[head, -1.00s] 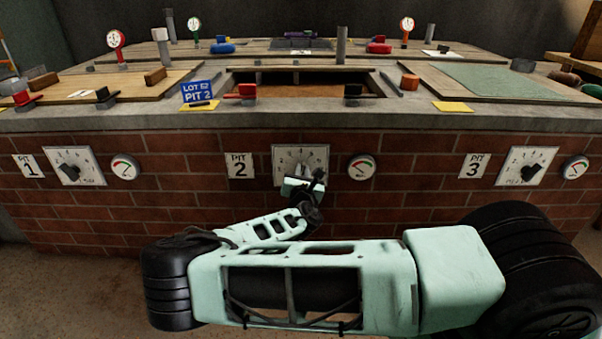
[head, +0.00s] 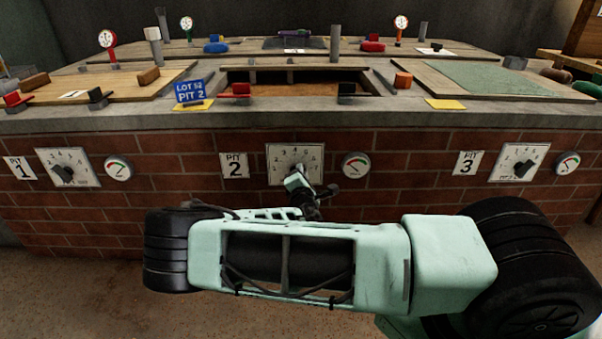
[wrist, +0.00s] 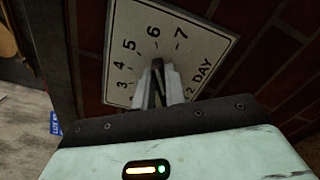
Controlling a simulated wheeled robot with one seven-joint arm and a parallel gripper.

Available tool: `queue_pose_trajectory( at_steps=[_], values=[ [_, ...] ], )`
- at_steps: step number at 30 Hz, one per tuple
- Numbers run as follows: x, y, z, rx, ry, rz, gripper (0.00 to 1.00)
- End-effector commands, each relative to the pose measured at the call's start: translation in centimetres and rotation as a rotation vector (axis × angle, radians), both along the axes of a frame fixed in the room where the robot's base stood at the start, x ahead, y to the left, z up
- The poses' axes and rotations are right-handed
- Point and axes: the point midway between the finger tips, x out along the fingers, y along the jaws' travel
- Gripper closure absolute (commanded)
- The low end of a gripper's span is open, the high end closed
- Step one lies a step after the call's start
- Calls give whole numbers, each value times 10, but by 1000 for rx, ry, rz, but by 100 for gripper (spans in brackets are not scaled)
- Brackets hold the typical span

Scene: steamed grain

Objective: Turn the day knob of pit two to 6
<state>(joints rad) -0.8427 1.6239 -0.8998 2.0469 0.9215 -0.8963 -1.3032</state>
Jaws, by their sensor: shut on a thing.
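The pit two day dial is a white plate (head: 279,152) on the brick front, to the right of the "PIT 2" sign (head: 235,165). In the wrist view the dial plate (wrist: 122,28) looks tilted, with 3 to 7 and "DAY" readable. My gripper (head: 298,176) is at the dial, and its pale fingers (wrist: 158,88) are shut on the dark day knob (wrist: 157,74). The knob's narrow end seems to point up near the 6, but the fingers hide much of it and I cannot tell the exact setting.
A round gauge (head: 356,165) sits just right of the plate. The pit 1 dial (head: 46,157) and pit 3 dial (head: 538,152) are well to either side. The stone ledge (head: 300,118) runs above. My arm fills the lower middle of the head view.

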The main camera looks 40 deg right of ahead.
Motion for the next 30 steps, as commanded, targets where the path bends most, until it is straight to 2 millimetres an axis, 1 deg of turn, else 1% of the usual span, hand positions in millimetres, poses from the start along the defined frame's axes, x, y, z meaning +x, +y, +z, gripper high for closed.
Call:
queue_pose_trajectory(
  at_steps=[6,18,19,20,21,30],
  values=[
    [-1,-1,-1,30,-18,-2,100],
    [-1,0,-2,33,-19,-2,100],
    [-1,0,-2,33,-19,-2,79],
    [-1,0,-2,32,-19,-2,71],
    [-1,0,-2,32,-19,-1,65],
    [-2,1,-1,31,-20,-1,65]
  ],
)
